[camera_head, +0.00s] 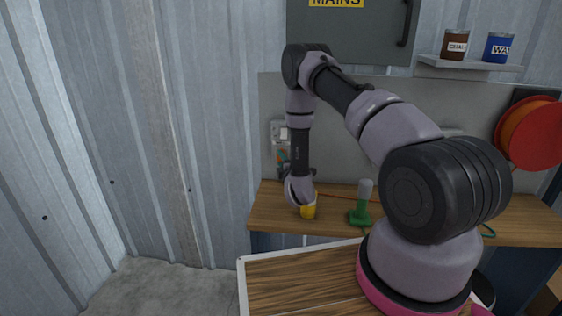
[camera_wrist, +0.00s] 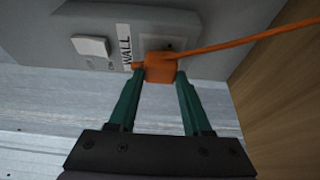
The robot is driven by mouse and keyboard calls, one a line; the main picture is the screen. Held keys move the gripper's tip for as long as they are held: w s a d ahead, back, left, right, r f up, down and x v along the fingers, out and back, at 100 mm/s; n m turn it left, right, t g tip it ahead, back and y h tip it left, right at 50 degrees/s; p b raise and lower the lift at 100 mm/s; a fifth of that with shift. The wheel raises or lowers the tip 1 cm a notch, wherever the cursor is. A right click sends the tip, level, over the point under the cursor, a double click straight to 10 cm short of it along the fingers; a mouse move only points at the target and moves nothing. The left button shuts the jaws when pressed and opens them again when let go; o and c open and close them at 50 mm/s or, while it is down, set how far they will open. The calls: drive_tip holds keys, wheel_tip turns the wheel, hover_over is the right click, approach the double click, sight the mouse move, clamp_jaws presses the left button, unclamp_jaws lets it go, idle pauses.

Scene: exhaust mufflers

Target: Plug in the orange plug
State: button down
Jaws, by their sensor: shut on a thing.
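My gripper (camera_wrist: 160,72) is shut on the orange plug (camera_wrist: 160,67), with one green finger on each side of it. An orange cable (camera_wrist: 235,38) runs from the plug to the upper right. The plug is at a pale socket plate (camera_wrist: 160,43) on the grey panel, beside a "WALL" label (camera_wrist: 125,45). The plug covers part of the plate, so I cannot tell whether its pins are in the socket. In the head view the socket unit (camera_head: 282,132) is on the back panel, just above the plug and my gripper (camera_head: 282,162).
A white rocker switch (camera_wrist: 90,46) is left of the socket. On the wooden bench (camera_head: 335,215) stand a yellow object (camera_head: 308,211) under my wrist and a green tool (camera_head: 361,208). A red cable reel (camera_head: 533,132) hangs at the right. Cans (camera_head: 455,44) stand on a shelf (camera_head: 468,65).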

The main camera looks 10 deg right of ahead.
drive_tip(key=shift+w+d, duration=0.15)
drive_tip(key=shift+w, duration=0.4)
idle(0.4)
drive_tip(key=shift+c, duration=1.3)
unclamp_jaws()
drive_tip(key=s, duration=1)
drive_tip(key=shift+s+d, duration=0.4)
